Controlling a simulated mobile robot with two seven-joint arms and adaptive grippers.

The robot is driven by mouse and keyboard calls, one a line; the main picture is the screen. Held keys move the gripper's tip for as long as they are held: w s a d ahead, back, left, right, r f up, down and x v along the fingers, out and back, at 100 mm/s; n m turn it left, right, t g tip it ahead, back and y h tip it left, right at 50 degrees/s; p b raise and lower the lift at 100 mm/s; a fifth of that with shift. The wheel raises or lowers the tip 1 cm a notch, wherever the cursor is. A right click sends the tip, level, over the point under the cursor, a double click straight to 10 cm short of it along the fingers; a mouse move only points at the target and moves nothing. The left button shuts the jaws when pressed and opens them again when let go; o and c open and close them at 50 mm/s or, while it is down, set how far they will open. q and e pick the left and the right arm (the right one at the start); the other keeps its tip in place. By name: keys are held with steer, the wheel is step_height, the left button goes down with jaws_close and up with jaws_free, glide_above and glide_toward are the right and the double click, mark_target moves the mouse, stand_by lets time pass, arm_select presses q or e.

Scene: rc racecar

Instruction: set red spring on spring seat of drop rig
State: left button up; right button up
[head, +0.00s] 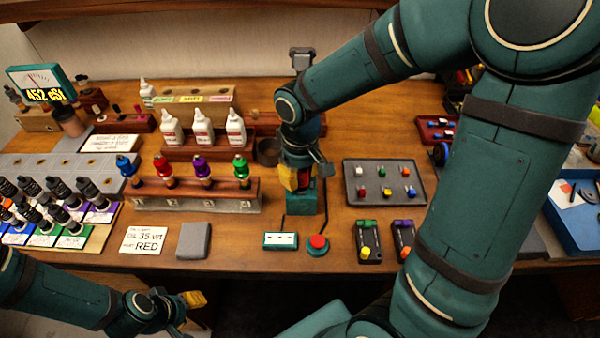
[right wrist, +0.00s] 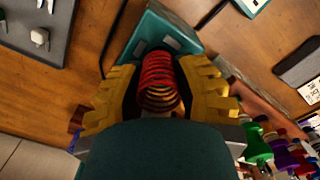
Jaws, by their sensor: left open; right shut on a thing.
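The red spring (right wrist: 160,82) is a coil held between the yellow fingers of my right gripper (right wrist: 160,90) in the right wrist view. In the head view my right gripper (head: 298,180) points down over the teal drop rig (head: 302,203), and only a little red shows between its fingers. The drop rig's teal base (right wrist: 150,28) shows just beyond the spring's far end in the right wrist view. The spring seat is hidden, and I cannot tell whether the spring touches it. My left gripper (head: 185,305) is open and empty at the lower left, off the table's front edge.
A rack of coloured-cap shocks (head: 200,190) stands left of the rig. A grey tray of small parts (head: 385,183) lies right. A small display box (head: 281,240) and red button (head: 318,243) sit in front. A card (head: 143,240) reads RED.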

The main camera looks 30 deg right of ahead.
steer(key=shift+f+b, duration=0.35)
steer(key=shift+f, duration=0.2)
steer(key=o, duration=0.8)
steer(key=shift+o, duration=0.2)
steer(key=shift+r, duration=0.1)
step_height(320, 180, up, 12)
stand_by(0.5)
